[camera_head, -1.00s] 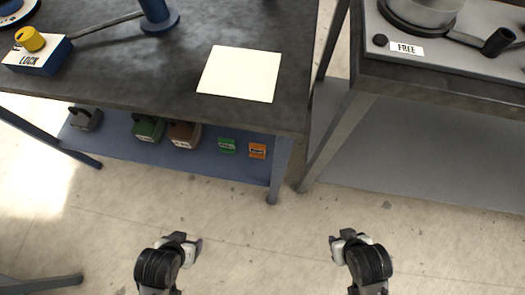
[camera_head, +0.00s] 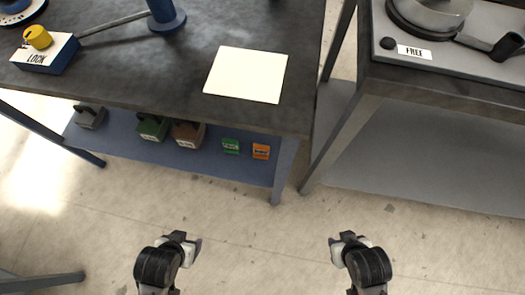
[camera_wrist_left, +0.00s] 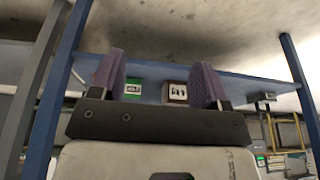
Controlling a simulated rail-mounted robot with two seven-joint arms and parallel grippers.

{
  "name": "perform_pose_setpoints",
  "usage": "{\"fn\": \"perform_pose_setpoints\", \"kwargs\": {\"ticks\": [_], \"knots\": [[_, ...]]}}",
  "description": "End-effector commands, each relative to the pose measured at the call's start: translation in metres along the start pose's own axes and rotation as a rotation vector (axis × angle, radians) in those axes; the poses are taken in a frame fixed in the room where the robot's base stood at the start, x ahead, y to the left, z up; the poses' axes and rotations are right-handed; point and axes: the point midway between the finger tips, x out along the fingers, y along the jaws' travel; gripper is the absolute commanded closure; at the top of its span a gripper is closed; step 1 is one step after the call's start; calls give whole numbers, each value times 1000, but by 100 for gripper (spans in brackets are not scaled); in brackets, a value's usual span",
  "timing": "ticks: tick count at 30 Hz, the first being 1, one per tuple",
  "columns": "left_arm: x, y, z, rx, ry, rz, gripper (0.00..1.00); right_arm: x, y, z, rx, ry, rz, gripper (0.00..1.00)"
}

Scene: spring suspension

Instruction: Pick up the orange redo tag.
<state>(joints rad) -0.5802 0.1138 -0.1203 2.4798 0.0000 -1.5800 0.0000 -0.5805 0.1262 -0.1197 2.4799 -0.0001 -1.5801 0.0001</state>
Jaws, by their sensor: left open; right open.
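The orange tag (camera_head: 261,151) stands near the right end of the blue lower shelf under the dark table, close to the table's leg. A green tag (camera_head: 230,146) stands just to its left. My left gripper (camera_head: 190,245) is open and empty over the floor, in front of the shelf and well short of the tags. My right gripper (camera_head: 338,244) is open and empty, also over the floor, to the right of the table leg.
Green and brown weights (camera_head: 188,134) stand left of the tags. The dark tabletop (camera_head: 200,35) overhangs the shelf and bears a white sheet (camera_head: 246,75). A table leg (camera_head: 284,172) bounds the shelf's right end. The floor in front is clear.

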Motion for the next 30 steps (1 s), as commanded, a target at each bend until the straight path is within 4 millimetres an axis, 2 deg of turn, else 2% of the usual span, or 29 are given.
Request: {"fn": "perform_pose_setpoints", "kwargs": {"ticks": [13,14,21,30], "knots": [[1,-2,1,6,-1,-6,31,1,-3,0,9,1,-8,57],[1,-2,1,7,-1,-7,30,1,-3,-1,9,2,-8,57],[1,-4,1,11,-2,-9,7,1,-3,-1,9,2,-8,57],[0,-2,-4,-12,1,-7,6,-6,-1,-3,3,2,-3,57]]}}
